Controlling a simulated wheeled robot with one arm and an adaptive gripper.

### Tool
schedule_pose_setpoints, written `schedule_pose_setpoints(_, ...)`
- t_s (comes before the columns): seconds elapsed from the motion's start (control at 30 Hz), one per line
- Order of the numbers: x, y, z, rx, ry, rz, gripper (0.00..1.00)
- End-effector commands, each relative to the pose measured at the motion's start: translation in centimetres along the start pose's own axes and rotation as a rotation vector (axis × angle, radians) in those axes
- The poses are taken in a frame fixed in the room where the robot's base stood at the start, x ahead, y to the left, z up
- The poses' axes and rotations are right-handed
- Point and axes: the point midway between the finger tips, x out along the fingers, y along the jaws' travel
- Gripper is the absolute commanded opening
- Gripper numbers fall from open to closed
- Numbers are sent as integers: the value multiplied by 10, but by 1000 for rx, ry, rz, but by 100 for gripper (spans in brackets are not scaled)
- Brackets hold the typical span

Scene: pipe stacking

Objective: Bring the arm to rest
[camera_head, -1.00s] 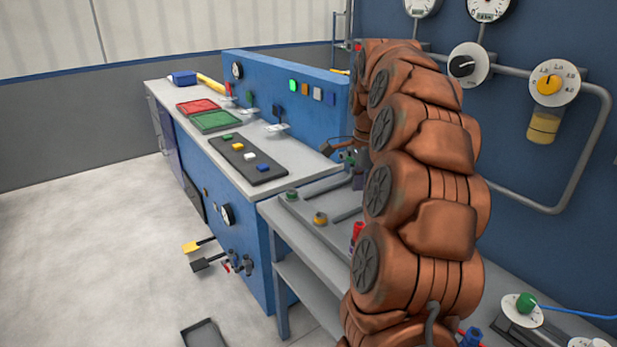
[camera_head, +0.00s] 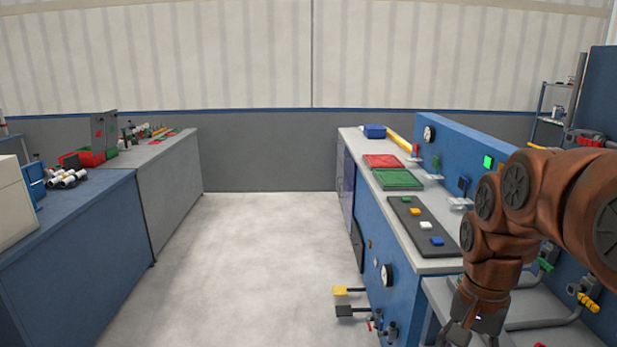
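My arm shows at the right of the head view as a copper-brown chain of joints. It bends over and hangs down in front of the right-hand workbench. My gripper (camera_head: 470,342) points downward at the bottom edge of the picture. Its fingertips are cut off by the frame, so I cannot tell whether it is open or shut, or whether it holds anything. No pipes are clearly seen near the gripper.
The right bench carries a red tray (camera_head: 383,161), a green tray (camera_head: 398,179) and a dark button strip (camera_head: 422,222). Yellow and black pedals (camera_head: 343,291) jut from its front. A blue bench (camera_head: 75,230) with white cylinders (camera_head: 68,179) stands left. The floor (camera_head: 255,270) between is clear.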

Motion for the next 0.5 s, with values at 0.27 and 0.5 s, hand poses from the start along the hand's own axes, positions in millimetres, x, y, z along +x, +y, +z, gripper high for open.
schedule_pose_setpoints(0.27, 22, 14, 96, -423, -31, 35, 55)
schedule_pose_setpoints(0.5, 46, 40, 152, -692, -61, 51, 55)
